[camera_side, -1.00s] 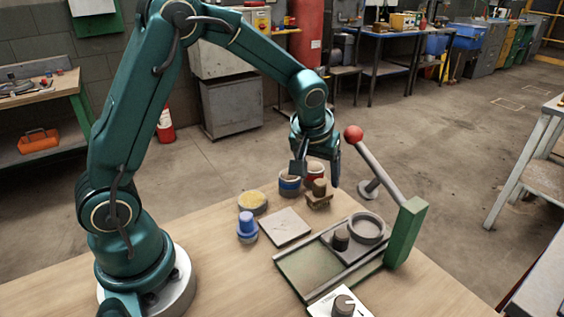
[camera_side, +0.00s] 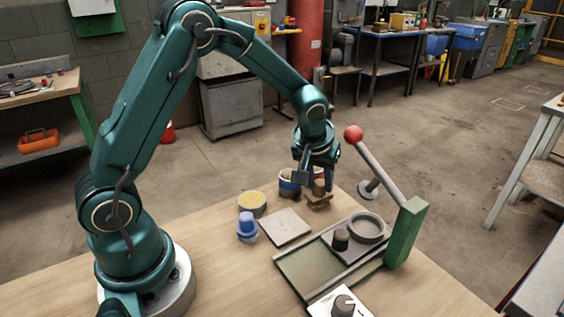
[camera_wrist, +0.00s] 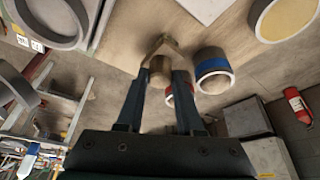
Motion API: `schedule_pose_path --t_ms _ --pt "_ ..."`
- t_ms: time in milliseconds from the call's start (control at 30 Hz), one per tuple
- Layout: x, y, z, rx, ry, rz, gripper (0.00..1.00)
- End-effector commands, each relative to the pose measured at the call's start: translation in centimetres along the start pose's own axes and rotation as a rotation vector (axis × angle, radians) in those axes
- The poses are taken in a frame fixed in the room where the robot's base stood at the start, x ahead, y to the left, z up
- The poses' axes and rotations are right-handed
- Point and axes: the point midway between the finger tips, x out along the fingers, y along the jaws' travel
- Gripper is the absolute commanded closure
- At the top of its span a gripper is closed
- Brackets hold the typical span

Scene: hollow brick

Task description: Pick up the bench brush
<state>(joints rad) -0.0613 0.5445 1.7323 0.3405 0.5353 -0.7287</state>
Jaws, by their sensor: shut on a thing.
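The bench brush (camera_side: 319,202) is a small brown block with a round knob-like handle, standing near the far edge of the wooden table. In the wrist view the brush (camera_wrist: 160,52) sits between my fingertips. My gripper (camera_side: 318,184) has come down over it, and its fingers (camera_wrist: 161,78) are closed on the handle from both sides. The handle is partly hidden by the fingers in the side view. The brush appears to be still at table height.
A blue-banded tub (camera_side: 289,184) and a red-banded tub (camera_wrist: 170,98) stand close beside the brush. A tub of yellow stuff (camera_side: 252,203), a blue-topped item (camera_side: 247,226) and a flat grey plate (camera_side: 286,227) lie nearer. A green press with a red-knobbed lever (camera_side: 374,163) stands right.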

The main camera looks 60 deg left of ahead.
Motion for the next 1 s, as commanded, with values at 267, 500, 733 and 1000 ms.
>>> schedule_pose_path --t_ms 267,500,733,1000 --pt "-1.2 0.0 -0.6 -0.001 0.004 0.001 1.00" --pt "-2.3 0.0 2.4 0.003 -0.001 0.000 1.00" --pt "-3.8 0.1 6.0 0.006 0.000 0.001 1.00" --pt "-8.5 0.1 5.0 -0.006 0.011 0.004 1.00"
